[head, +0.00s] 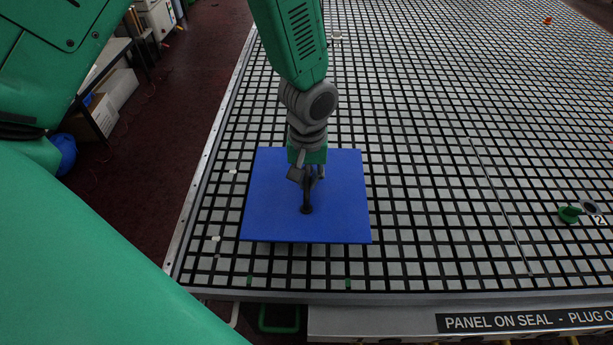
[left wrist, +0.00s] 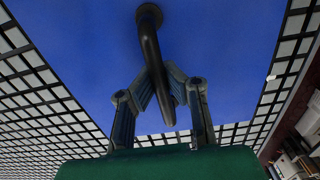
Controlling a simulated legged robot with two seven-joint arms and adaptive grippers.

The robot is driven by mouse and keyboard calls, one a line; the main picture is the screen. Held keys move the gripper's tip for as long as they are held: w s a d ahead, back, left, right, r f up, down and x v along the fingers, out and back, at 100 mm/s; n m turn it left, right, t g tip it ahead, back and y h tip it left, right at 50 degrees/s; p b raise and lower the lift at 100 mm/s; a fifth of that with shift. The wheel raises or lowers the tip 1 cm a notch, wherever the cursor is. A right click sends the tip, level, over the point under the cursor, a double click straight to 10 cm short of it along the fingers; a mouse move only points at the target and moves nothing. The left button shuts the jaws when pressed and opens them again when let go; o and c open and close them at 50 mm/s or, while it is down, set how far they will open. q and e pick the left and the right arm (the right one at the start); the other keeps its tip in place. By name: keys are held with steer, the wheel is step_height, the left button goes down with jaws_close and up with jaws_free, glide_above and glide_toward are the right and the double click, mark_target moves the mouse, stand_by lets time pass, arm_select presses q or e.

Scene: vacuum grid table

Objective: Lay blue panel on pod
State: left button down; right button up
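The blue panel (head: 340,200) is a flat, square board over the near left part of the grid table. It looks level; I cannot tell whether it touches the grid. A dark curved handle (left wrist: 149,40) rises from its middle. My left gripper (head: 308,178) is above the panel at this handle. In the left wrist view, the gripper's fingers (left wrist: 158,85) close in on the handle from both sides. I cannot make out a pod for certain; anything under the panel is hidden. My right gripper is out of view.
The black-and-grey grid table (head: 430,180) is mostly clear to the right. A small pale fitting (head: 336,37) stands far back. A raised metal edge (head: 205,165) bounds the table's left side.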

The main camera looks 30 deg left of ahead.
arm_select(q)
steer(key=shift+a+f, duration=0.2)
steer(key=shift+f, duration=0.05)
steer(key=c, duration=1.6)
jaws_free()
steer(key=shift+a, duration=0.2)
steer(key=shift+c, duration=0.2)
steer(key=shift+a, duration=0.2)
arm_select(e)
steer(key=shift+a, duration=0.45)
arm_select(q)
steer(key=shift+d+r, duration=0.25)
steer(key=shift+r, duration=0.15)
step_height(320, 180, up, 11)
steer(key=shift+a, duration=0.4)
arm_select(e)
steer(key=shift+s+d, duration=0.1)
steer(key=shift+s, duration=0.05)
arm_select(q)
steer(key=shift+d, duration=0.1)
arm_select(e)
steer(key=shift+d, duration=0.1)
